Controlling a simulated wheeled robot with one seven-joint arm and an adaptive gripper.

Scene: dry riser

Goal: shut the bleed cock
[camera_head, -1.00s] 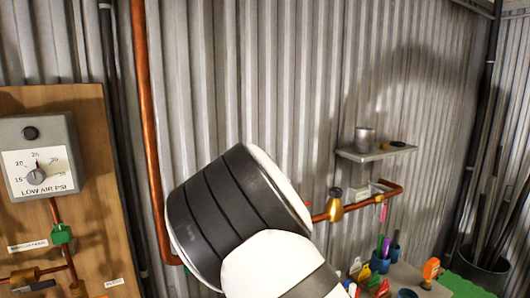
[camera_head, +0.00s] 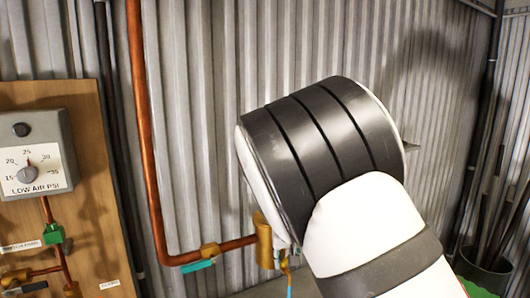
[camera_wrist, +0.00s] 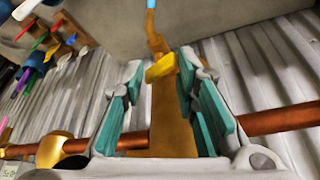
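The bleed cock is a small brass fitting with a yellow-gold lever (camera_wrist: 160,68), on the end of a brass body (camera_wrist: 175,125) in the copper line. In the wrist view its spout ends in a light blue tip (camera_wrist: 151,4). My gripper (camera_wrist: 163,72) is open, with its teal-padded fingers on either side of the brass body and the lever between the fingertips. I cannot tell whether a pad touches the lever. In the head view the brass body (camera_head: 263,240) shows at the left edge of my wrist, which hides most of my gripper.
A copper pipe (camera_head: 145,130) runs down the corrugated wall and turns right, with a teal-handled valve (camera_head: 205,258) close by. A wooden panel (camera_head: 85,160) with a gauge box (camera_head: 35,160) stands left. Cups and coloured tools (camera_wrist: 40,50) show in the wrist view. Dark poles stand right.

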